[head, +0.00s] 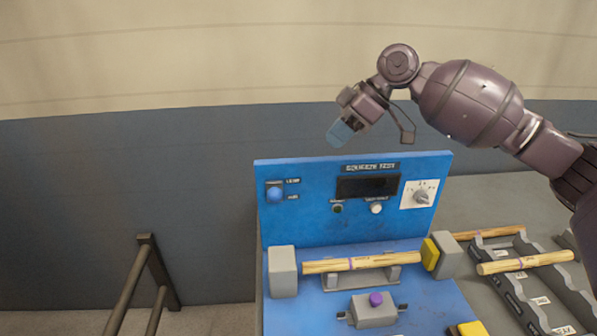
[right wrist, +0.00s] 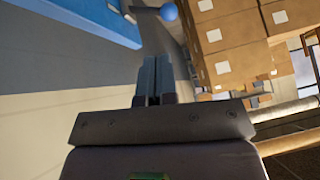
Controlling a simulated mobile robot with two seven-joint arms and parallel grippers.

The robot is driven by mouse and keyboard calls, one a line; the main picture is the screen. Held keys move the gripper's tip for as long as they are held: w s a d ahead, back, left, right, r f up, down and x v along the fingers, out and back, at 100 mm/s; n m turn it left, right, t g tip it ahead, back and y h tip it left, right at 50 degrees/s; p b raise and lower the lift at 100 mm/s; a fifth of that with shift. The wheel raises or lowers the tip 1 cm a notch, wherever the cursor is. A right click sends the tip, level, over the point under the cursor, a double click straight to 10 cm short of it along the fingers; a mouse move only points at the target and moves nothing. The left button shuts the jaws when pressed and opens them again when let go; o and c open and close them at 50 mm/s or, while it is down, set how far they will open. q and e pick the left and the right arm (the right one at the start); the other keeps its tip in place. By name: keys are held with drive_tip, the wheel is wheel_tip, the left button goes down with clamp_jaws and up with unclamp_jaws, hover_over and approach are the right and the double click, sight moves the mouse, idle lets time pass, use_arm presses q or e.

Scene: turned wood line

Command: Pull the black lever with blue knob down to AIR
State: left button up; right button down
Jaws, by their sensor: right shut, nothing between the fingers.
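The round blue knob (head: 275,195) of the lever sits at the upper left of the upright blue panel (head: 320,220). A small dark part of the lever shows just above it. Two small labels stand right of it, the lower one reading AIR; the knob appears beside that lower label, but the lever's exact angle is hard to tell. In the right wrist view a blue ball (right wrist: 169,11), apparently the knob, is at the top edge, beyond the fingertips. My right gripper (head: 337,134) is shut and empty, above the panel and apart from the knob. My left gripper is out of view.
The panel also has a dark display (head: 368,186), a white dial (head: 420,195) and two small buttons. A wooden rod (head: 360,263) rests on a holder between grey blocks in front. Racks with rods stand at right. A dark rail (head: 130,285) is at left.

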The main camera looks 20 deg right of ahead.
sight(275, 192)
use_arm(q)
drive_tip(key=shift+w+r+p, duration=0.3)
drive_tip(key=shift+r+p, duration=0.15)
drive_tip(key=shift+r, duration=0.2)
use_arm(e)
drive_tip(key=a+x, duration=0.1)
drive_tip(key=x, duration=1.2)
drive_tip(key=shift+a, duration=0.3)
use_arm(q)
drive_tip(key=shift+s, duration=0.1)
use_arm(e)
drive_tip(key=shift+s+r, duration=0.1)
drive_tip(key=shift+r, duration=0.05)
drive_tip(key=shift+s, duration=0.1)
